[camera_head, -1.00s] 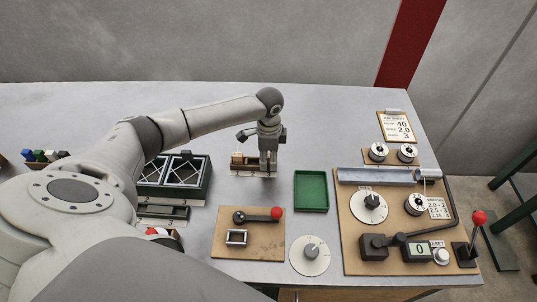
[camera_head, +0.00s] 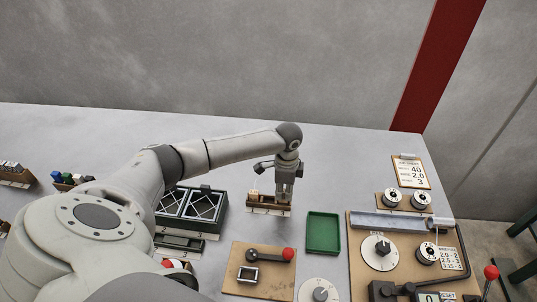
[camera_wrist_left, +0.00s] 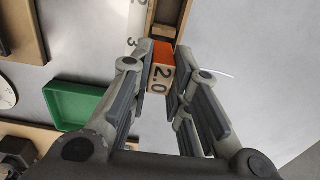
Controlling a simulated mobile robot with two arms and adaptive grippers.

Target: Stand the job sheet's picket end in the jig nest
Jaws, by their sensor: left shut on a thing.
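My left gripper (camera_head: 284,197) points down at the right end of a small wooden rack (camera_head: 258,209) holding small blocks. In the left wrist view its fingers (camera_wrist_left: 162,76) are shut on a pale block marked 2.0 (camera_wrist_left: 161,80) with an orange part (camera_wrist_left: 164,51). The block is by the rack; I cannot tell whether it is clear of it. The job sheet (camera_head: 411,172) at the back right reads 40, 2.0 and 3. A square metal frame (camera_head: 240,277), which looks like the jig nest, sits on a tan board beside a red-knobbed lever (camera_head: 270,255). My right gripper is not in view.
A green tray (camera_head: 323,233) lies right of the rack. A dark crate with mesh pieces (camera_head: 222,215) stands left of it. A board with dials and a roller (camera_head: 356,262) fills the right side. Bare table lies behind the rack.

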